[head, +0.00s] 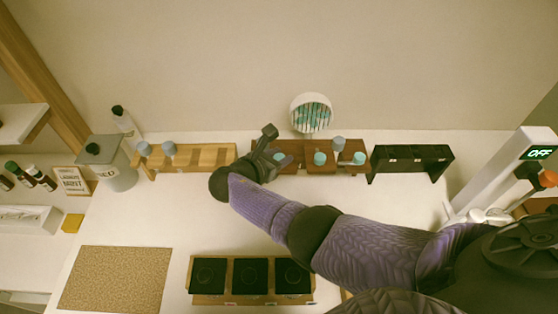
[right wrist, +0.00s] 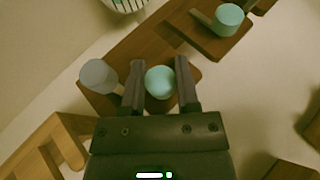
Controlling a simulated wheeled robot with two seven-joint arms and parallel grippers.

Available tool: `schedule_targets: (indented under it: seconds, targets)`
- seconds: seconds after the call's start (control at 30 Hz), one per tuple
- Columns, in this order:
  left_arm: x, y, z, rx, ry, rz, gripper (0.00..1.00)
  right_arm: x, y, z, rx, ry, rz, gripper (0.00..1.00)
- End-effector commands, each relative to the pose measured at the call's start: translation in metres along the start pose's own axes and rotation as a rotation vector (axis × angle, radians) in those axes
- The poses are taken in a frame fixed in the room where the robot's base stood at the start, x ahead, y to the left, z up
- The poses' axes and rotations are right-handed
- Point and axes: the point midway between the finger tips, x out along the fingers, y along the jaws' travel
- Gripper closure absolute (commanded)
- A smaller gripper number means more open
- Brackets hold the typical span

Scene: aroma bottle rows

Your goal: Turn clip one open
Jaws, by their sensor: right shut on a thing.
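My right gripper (head: 268,155) reaches from the right to the left end of the dark brown wooden rack (head: 300,168) at the back of the counter. In the right wrist view its two fingers (right wrist: 160,88) are shut on a teal round cap (right wrist: 160,82), one finger on each side. A grey-blue cap (right wrist: 98,75) stands just left of the fingers. Another teal cap (right wrist: 228,18) sits farther along the rack on a wooden piece. I cannot make out which part is clip one. My left gripper is not in view.
A light wooden rack (head: 205,157) stands left of the gripper, and a black rack (head: 410,158) to the right. A round white holder (head: 311,113) is behind. A tray with black squares (head: 252,274) and a tan mat (head: 115,279) lie in front.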

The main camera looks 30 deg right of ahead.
Motion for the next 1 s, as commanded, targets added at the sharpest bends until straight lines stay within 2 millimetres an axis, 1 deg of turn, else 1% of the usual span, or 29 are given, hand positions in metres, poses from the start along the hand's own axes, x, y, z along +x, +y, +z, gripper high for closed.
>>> schedule_targets:
  seconds: [0.03,0.2,0.77,0.8,0.87,0.9,0.93,1.0]
  targets:
    - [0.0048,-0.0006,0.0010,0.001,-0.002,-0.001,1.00,0.0007,0.0007,-0.0019,0.007,-0.001,-0.015,1.00]
    - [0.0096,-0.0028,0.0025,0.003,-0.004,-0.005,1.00,0.0006,0.0004,-0.0005,0.026,-0.001,-0.059,1.00]
    - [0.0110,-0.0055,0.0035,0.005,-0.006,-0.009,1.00,0.0002,0.0002,0.0012,0.036,-0.002,-0.082,1.00]
    - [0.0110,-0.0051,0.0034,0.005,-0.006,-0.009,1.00,0.0002,0.0002,0.0012,0.036,-0.002,-0.082,0.54]
    - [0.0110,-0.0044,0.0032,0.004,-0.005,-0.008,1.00,0.0002,0.0002,0.0011,0.035,-0.002,-0.082,0.41]
    - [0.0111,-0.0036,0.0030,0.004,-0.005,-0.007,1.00,0.0002,0.0002,0.0010,0.035,-0.002,-0.082,0.33]
    - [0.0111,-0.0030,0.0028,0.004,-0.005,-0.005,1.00,0.0002,0.0002,0.0009,0.035,-0.002,-0.082,0.26]
    - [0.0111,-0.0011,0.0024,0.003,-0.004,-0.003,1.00,0.0002,0.0002,0.0008,0.035,-0.001,-0.082,0.25]
